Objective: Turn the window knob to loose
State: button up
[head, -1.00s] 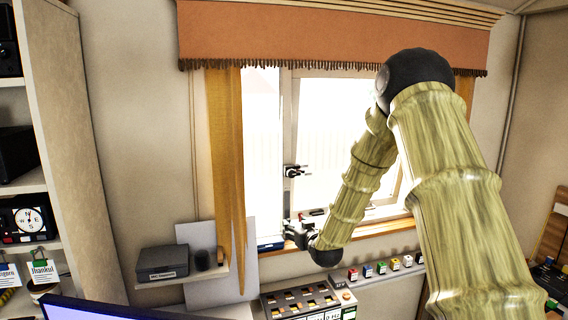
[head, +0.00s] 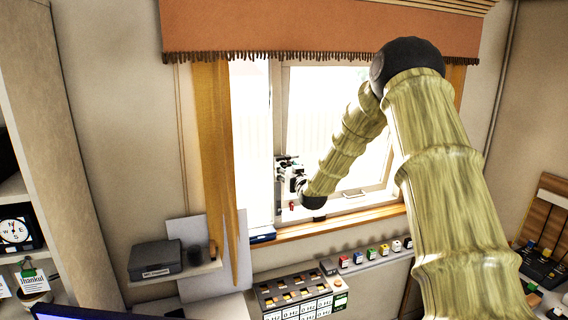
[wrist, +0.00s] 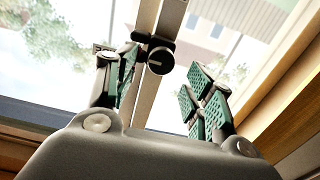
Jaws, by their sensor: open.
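The window knob (wrist: 160,58) is a round black knob with a pale line on its face, on a dark fitting across the window's upright bar. In the wrist view it shows just beyond and between the fingertips, nearer the left finger. My gripper (wrist: 165,76) is open, with green pads on both fingers. I see no finger closed on the knob. In the head view my gripper (head: 288,172) is at the window's upright bar at the knob's height, and it largely hides the knob there.
The window sill (head: 330,222) runs below, with a small red item (head: 291,206) above it. An orange curtain (head: 215,150) hangs to the left. A shelf with a grey box (head: 155,259) is at the lower left. Several coloured blocks (head: 370,251) line a ledge below.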

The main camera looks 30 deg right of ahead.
aim_at(283, 165)
jog(key=shift+p+x, duration=0.8)
jog(key=shift+x, duration=1.15)
jog(key=c, duration=1)
